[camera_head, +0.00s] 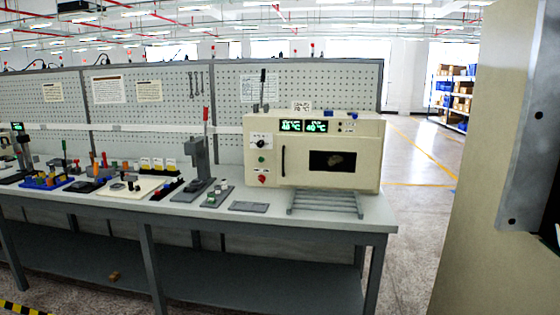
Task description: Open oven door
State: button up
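The cream oven (362,176) stands at the right end of the grey workbench. Its door appears shut, with a dark window (332,161) and a black vertical handle (283,161) on the left side of the door. Something pale shows through the window, too small to make out. Two green digital displays (304,126) sit above the door. A dial, a green button and a red knob are on the left of its front. My gripper is not in view.
A grey slatted rack (325,204) lies on the workbench (190,222) in front of the oven. Tools and fixtures stand to the left, including a grey press with a red lever (206,130). A beige panel (485,190) fills the near right. Open floor lies behind, right of the bench.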

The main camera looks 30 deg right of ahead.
aim_at(342, 162)
jog(key=u, duration=0.15)
jog(key=i, duration=1)
jog(key=u, duration=0.45)
